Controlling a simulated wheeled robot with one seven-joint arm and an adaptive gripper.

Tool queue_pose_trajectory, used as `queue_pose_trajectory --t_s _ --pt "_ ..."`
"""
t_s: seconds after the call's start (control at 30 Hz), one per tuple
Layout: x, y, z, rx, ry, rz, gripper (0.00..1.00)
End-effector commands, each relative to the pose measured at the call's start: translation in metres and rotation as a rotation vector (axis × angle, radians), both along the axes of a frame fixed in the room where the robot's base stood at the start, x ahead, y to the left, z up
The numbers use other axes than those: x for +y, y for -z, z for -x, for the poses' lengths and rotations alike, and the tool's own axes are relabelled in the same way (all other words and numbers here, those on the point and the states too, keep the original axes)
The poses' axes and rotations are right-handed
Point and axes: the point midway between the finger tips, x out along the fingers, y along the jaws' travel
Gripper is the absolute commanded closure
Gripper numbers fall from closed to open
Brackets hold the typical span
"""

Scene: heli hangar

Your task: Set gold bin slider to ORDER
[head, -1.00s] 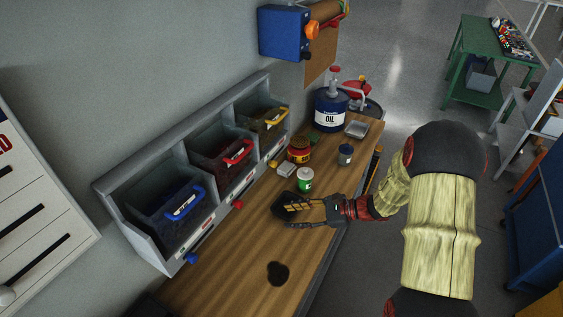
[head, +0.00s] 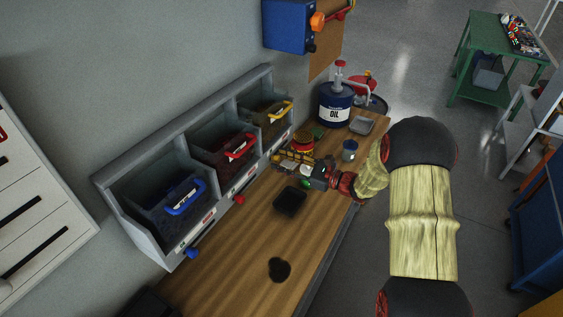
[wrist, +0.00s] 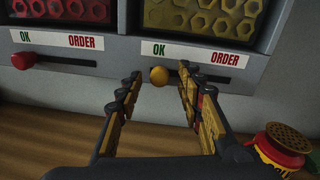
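The gold bin (head: 268,114) is the far right one of three wall bins, with a yellow handle. In the wrist view, its slider's gold knob (wrist: 159,76) sits at the left end of a dark slot, below OK on the white OK/ORDER label (wrist: 196,53). My gripper (wrist: 159,92) is open, its two fingers pointing at the bin front, one on each side of the knob. I cannot tell whether either finger touches it. In the head view my gripper (head: 283,160) is by the front of the gold bin, and the gold knob is hidden there.
The red bin's knob (wrist: 22,60) is also at its OK end. The blue bin's knob (head: 192,253) is nearest. An oil can (head: 334,105) is farther back. A black tray (head: 290,201) lies on the bench (head: 240,265).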

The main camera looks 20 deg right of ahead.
Motion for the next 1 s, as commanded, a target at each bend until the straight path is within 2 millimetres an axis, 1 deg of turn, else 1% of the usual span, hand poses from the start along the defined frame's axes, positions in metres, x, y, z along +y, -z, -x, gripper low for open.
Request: queue_pose_trajectory --t_s 0.1,0.37,1.0 --pt "0.0049 -0.0002 -0.0044 -0.001 0.000 0.001 0.63" --pt "0.0055 -0.0005 -0.0052 -0.001 0.000 0.001 0.63" --pt "0.0055 -0.0004 -0.0050 -0.001 0.000 0.001 0.99"
